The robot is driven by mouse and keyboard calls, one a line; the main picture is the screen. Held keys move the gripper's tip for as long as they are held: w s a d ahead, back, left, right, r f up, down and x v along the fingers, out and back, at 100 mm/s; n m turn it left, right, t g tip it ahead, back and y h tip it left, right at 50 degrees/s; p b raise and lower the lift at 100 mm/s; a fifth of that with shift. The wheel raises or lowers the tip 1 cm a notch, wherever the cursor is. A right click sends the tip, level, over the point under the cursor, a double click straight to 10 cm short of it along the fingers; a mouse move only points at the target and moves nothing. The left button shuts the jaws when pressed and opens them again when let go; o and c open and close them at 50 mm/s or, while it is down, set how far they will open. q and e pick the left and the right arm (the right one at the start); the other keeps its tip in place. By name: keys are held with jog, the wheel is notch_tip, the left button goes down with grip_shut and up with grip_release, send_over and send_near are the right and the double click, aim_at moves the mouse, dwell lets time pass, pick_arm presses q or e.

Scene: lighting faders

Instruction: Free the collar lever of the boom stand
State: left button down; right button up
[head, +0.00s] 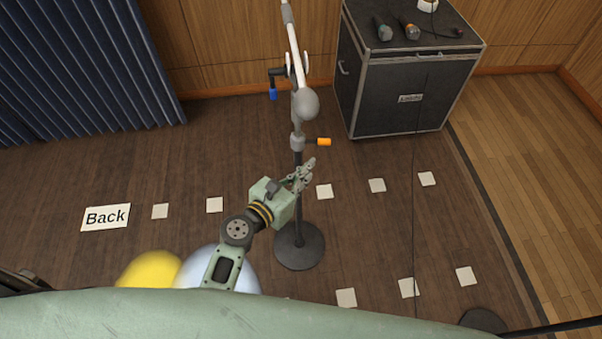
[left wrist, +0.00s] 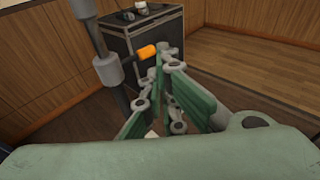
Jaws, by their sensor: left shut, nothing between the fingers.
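The boom stand (head: 298,190) stands upright on a round dark base (head: 299,246) in the middle of the head view. Its grey collar (head: 298,143) carries a lever with an orange grip (head: 324,142) that sticks out to the right. In the left wrist view the collar (left wrist: 107,70) is left of centre and the orange grip (left wrist: 147,51) is above the fingers. My left gripper (head: 308,168) is shut and empty, just below the orange grip in the picture and apart from it. It overlaps the pole in the head view. My right gripper is not in view.
A blue-handled lever (head: 273,93) is higher on the stand. A black flight case (head: 395,95) holding microphones stands behind right. Yellow (head: 150,270) and pale (head: 240,267) rounded shapes are at front left.

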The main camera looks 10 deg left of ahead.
pick_arm(q)
jog(key=shift+s+a+r, duration=0.15)
jog(key=shift+s+a, duration=0.2)
jog(key=shift+s, duration=0.25)
jog(key=s+a+f+m+g+y, duration=0.15)
jog(key=s+f+m, duration=0.35)
jog(key=f, duration=0.5)
jog(key=s+a+f+m+g+y+b, duration=0.1)
jog(key=s+f+m+g, duration=0.2)
jog(key=s+f+m, duration=0.5)
jog(key=s+a+f+m+g+y, duration=0.1)
jog(key=s+a+f+m+g, duration=0.15)
jog(key=f, duration=1.05)
jog(key=s+a+f+m+g+y, duration=0.1)
jog(key=s+a+f+m+g, duration=0.1)
jog(key=s+f+m, duration=0.3)
jog(key=s+a+f+m+g+y, duration=0.1)
jog(key=s+a+f+m, duration=0.3)
jog(key=s, duration=0.8)
jog(key=s+a+f+m+g+y+b, duration=0.1)
jog(key=s+a+f+m+g+y, duration=0.1)
jog(key=s+a+f+m, duration=0.3)
jog(key=s+m+g, duration=0.1)
jog(key=s+m, duration=0.2)
jog(key=s, duration=0.1)
jog(key=shift+s+f, duration=0.3)
jog(key=shift+f, duration=0.05)
